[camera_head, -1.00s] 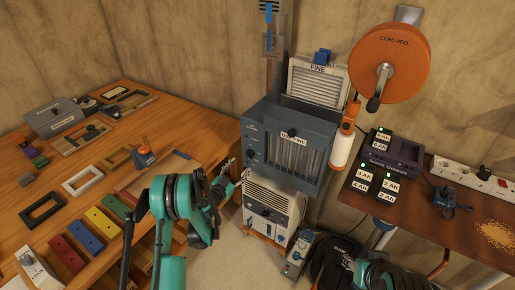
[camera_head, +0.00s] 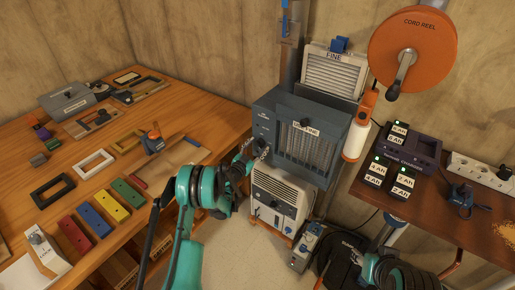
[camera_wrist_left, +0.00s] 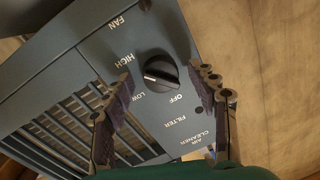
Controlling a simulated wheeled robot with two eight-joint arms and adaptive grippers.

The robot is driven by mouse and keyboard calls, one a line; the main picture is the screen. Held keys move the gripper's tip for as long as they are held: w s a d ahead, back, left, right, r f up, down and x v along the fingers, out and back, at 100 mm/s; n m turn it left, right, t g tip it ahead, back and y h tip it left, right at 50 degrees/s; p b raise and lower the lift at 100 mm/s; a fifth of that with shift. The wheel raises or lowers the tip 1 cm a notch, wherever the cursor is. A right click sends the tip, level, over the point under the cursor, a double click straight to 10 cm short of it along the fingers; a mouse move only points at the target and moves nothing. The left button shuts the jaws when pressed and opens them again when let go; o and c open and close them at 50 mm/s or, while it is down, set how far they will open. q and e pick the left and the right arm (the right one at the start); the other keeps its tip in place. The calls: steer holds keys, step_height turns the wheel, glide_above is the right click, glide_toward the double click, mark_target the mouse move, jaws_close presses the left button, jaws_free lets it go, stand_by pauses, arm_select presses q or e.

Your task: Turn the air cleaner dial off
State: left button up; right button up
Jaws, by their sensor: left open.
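The air cleaner (camera_head: 268,112) is a blue-grey box with a front grille, mounted above a white heater-like unit. Its dial (camera_wrist_left: 160,72) is a round black knob with a white line, on the panel beside the grille. FAN, HIGH, LOW and OFF are printed around it; I cannot tell for sure which label the line points to. My left gripper (camera_head: 254,149) is at the front left of the air cleaner and hides part of the panel. In the left wrist view the open left gripper (camera_wrist_left: 163,80) has a finger on either side of the dial, apart from it.
A wooden bench (camera_head: 110,165) with coloured blocks and frames fills the left. A white unit (camera_head: 280,195) stands below the air cleaner. An orange cord reel (camera_head: 412,45) hangs at upper right, above a dark table with a battery charger (camera_head: 408,150).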

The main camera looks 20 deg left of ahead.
arm_select(q)
steer(key=c, duration=1.2)
steer(key=shift+o, duration=0.2)
